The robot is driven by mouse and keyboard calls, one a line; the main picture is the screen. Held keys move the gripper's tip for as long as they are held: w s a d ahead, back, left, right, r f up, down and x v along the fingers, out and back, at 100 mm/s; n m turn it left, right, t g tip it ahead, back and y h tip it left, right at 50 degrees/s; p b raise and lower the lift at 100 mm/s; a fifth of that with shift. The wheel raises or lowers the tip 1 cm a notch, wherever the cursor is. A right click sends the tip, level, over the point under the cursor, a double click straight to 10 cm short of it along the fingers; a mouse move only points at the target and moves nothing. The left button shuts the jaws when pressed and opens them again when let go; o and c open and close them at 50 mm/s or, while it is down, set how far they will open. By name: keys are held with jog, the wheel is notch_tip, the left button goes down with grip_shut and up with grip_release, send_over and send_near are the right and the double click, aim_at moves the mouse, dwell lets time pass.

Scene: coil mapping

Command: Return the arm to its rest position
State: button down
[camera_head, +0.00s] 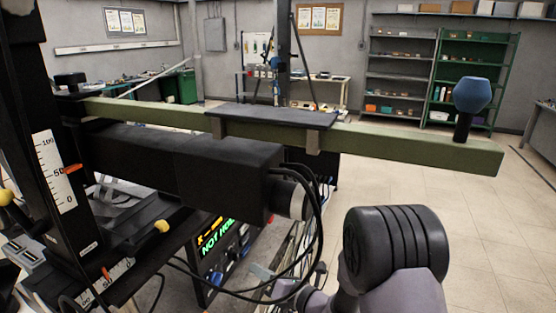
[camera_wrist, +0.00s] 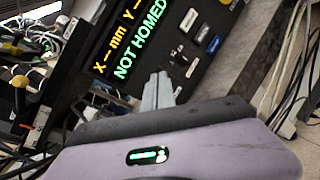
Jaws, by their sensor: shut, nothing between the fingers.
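My gripper (camera_wrist: 158,90) shows in the wrist view as two grey fingers close together, with nothing between them. They point toward the front of a black control box with a lit display (camera_wrist: 128,42) reading "NOT HOMED" and X and Y in mm. In the head view my arm is at the lower right, its dark ribbed joint (camera_head: 396,246) in front of the bench equipment. The same display (camera_head: 217,240) is seen left of the arm. I cannot make out the fingers clearly in the head view.
Black cables (camera_head: 318,215) loop between the housing and my arm. A scaled column (camera_head: 50,170) stands at left. Tiled floor (camera_head: 500,230) is clear at right.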

jog(key=s+a+r+n+g, duration=0.1)
jog(key=s+r+n+g, duration=0.3)
jog(key=s+r+n, duration=0.4)
jog(key=s+a+r+n+g, duration=0.2)
jog(key=s+r+n+g, duration=0.35)
jog(key=s+n, duration=0.45)
jog(key=s+d+n+t+h, duration=0.2)
jog(key=s+d+n+h, duration=0.3)
jog(key=d, duration=0.4)
jog(key=s+d+r+n+t+h, duration=0.1)
jog(key=s+d+n+t+h, duration=0.1)
jog(key=s+d+n+h, duration=0.3)
jog(key=s+d+n, duration=0.2)
jog(key=s+d, duration=0.1)
jog(key=d, duration=0.1)
jog(key=shift+s+d+r, duration=0.15)
jog(key=shift+r, duration=0.15)
